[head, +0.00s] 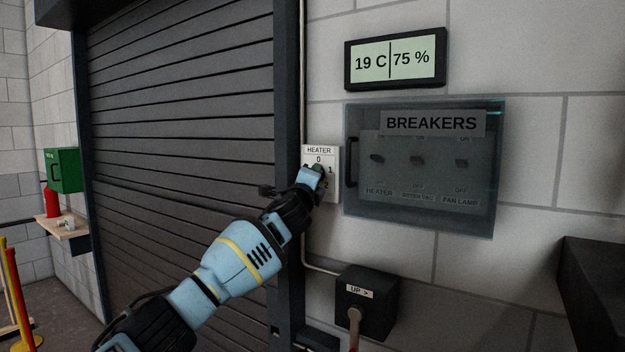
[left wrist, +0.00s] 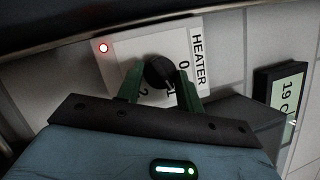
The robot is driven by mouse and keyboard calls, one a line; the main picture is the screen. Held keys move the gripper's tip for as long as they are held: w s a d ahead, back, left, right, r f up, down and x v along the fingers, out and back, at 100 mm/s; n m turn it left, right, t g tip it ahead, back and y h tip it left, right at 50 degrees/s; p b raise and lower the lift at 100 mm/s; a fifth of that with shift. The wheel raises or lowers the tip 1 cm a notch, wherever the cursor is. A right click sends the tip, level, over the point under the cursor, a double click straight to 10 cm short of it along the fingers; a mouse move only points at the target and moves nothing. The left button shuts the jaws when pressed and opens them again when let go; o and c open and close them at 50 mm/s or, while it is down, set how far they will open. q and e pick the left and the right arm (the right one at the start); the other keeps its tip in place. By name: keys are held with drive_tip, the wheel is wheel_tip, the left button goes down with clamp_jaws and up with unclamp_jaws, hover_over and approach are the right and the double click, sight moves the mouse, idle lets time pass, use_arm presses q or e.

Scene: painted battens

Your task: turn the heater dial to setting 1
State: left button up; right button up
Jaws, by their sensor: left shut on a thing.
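The white heater panel (head: 319,150) is on the wall between the shutter and the breaker box, with 0 at the top, 1 at the right and 2 lower down. My left gripper (head: 317,171) reaches it from below left and covers most of the dial. In the left wrist view, the black round dial (left wrist: 159,72) sits between the green fingers of my left gripper (left wrist: 160,88), which is shut on it. I cannot tell which number the dial points to. My right gripper is in neither view.
A red lamp (left wrist: 103,47) glows on the panel. The breaker box (head: 470,222) with its clear cover is close on the right, below a display (head: 396,58) reading 19 C and 75 %. A black lever box (head: 372,310) is below. The rolling shutter (head: 180,130) stands left.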

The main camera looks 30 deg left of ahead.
use_arm(q)
drive_tip(key=shift+r, duration=0.1)
drive_tip(key=o, duration=1)
drive_tip(key=shift+s, duration=0.1)
drive_tip(key=shift+v, duration=3.85)
